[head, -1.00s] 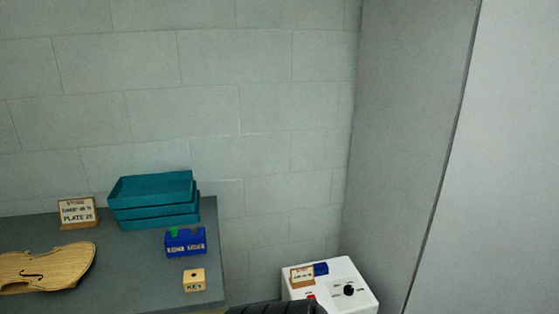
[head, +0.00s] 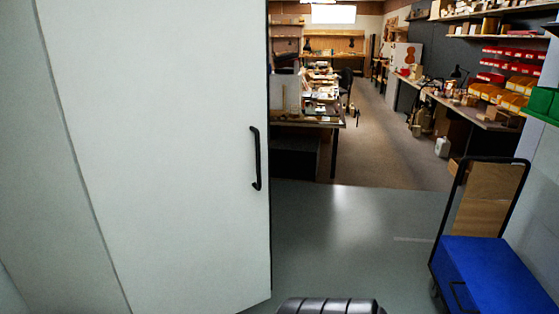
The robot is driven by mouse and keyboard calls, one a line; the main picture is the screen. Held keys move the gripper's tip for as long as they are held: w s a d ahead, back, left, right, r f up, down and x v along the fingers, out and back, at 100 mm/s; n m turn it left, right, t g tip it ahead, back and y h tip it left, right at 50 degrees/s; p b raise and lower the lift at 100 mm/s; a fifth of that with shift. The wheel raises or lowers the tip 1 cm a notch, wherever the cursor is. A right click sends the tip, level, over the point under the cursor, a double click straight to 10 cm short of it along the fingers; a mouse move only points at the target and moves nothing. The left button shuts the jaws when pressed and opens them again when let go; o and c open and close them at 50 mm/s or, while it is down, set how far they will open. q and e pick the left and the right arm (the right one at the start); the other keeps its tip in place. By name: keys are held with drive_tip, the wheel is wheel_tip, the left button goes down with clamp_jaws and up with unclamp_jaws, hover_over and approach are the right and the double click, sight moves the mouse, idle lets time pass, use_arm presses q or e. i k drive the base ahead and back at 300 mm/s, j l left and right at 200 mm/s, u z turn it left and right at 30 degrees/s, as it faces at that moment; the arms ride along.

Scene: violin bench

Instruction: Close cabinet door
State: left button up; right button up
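The pale cabinet door (head: 175,150) is a tall white panel filling the left of the head view. A black bar handle (head: 256,158) is upright near its right edge. A dark seam runs down its left side, with another pale panel (head: 45,190) beyond it. No cabinet inside shows, and I cannot tell how far the door stands open. Neither of my grippers is in view. Only a black ribbed part of mine shows at the bottom edge, apart from the handle in the picture.
A blue cart (head: 490,275) with a black push frame stands at the lower right. Open grey floor (head: 350,235) lies right of the door. A cluttered workbench (head: 310,122) stands beyond, and benches and shelves with red bins (head: 510,52) line the right wall.

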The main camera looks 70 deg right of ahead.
sight(165, 104)
drive_tip(key=z, duration=1.8)
